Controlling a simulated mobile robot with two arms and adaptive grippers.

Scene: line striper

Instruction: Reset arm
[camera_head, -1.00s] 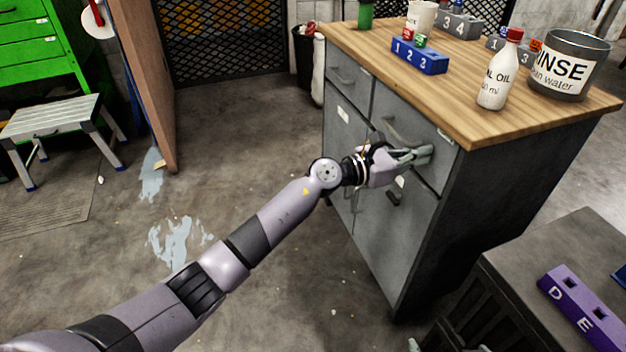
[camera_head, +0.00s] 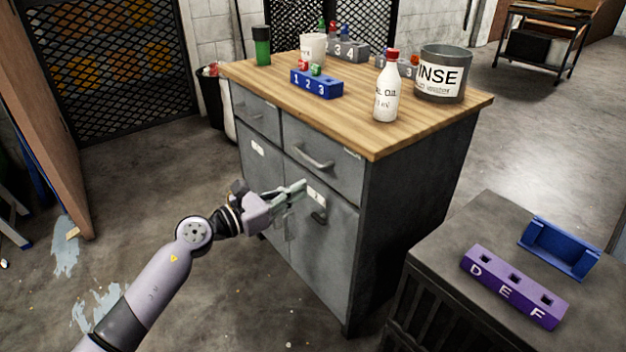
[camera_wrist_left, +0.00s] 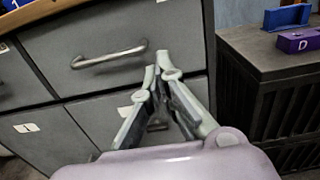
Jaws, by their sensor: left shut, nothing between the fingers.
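My left gripper (camera_head: 301,188) is shut and empty in the head view, in front of the grey cabinet (camera_head: 410,190), just below its right drawer (camera_head: 325,160). In the left wrist view its fingertips (camera_wrist_left: 158,66) come together to the right of the drawer's handle (camera_wrist_left: 110,56), apart from it. The drawer looks closed. I cannot tell whether the fingers touch the cabinet front. My left arm (camera_head: 160,285) reaches in from the lower left. My right gripper is not in view.
On the wooden top (camera_head: 350,125) stand a white oil bottle (camera_head: 386,92), a rinse bucket (camera_head: 443,75), a blue numbered block (camera_head: 317,84) and a green cylinder (camera_head: 261,47). At right, a dark crate (camera_head: 425,255) bears a purple block (camera_head: 513,286) and a blue holder (camera_head: 558,248).

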